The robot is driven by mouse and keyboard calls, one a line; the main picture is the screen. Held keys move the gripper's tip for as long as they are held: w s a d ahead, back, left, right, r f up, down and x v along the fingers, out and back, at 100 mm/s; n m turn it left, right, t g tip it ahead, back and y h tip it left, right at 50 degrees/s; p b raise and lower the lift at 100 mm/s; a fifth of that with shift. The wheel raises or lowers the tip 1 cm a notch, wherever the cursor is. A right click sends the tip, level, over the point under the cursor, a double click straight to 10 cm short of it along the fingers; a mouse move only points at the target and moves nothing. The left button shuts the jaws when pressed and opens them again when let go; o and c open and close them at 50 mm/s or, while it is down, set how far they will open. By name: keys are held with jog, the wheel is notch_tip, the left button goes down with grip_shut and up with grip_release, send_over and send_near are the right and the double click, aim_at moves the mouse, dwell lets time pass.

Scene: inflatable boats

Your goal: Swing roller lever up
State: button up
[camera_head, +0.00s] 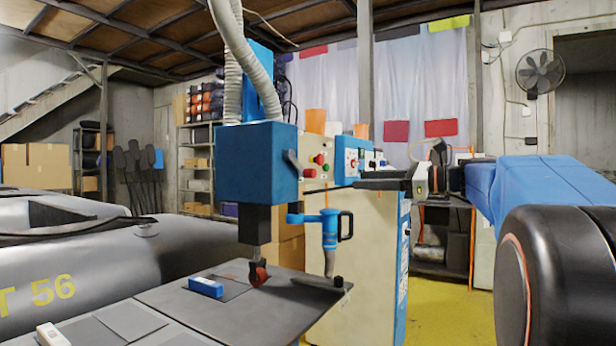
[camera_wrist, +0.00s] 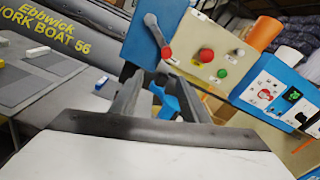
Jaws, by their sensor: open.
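The roller lever (camera_head: 292,164) is a short grey arm on the side of the blue machine head (camera_head: 256,165). In the wrist view the lever (camera_wrist: 156,34) slants down to the right, with a red knob at or just behind its lower end. The roller (camera_head: 259,274) is under the head, at the black work table. My gripper (camera_head: 378,183) is to the right of the lever, apart from it, in front of the control panels. In the wrist view my gripper's fingers (camera_wrist: 158,88) are apart and empty, below the lever. The fingertips partly hide a blue part behind them.
A cream panel (camera_wrist: 205,60) with red and green buttons sits right beside the lever. A blue control box (camera_wrist: 272,95) is farther right. A blue handled tool (camera_head: 330,228) hangs below the head. A grey inflatable boat (camera_head: 110,262) lies at left.

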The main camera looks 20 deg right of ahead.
aim_at(315, 174)
jog(key=x, duration=0.5)
jog(key=r+x, duration=0.1)
jog(key=x, duration=0.5)
jog(key=r+x, duration=0.1)
jog(key=x, duration=0.4)
jog(key=shift+w+d, duration=0.15)
jog(key=shift+w, duration=0.45)
grip_shut()
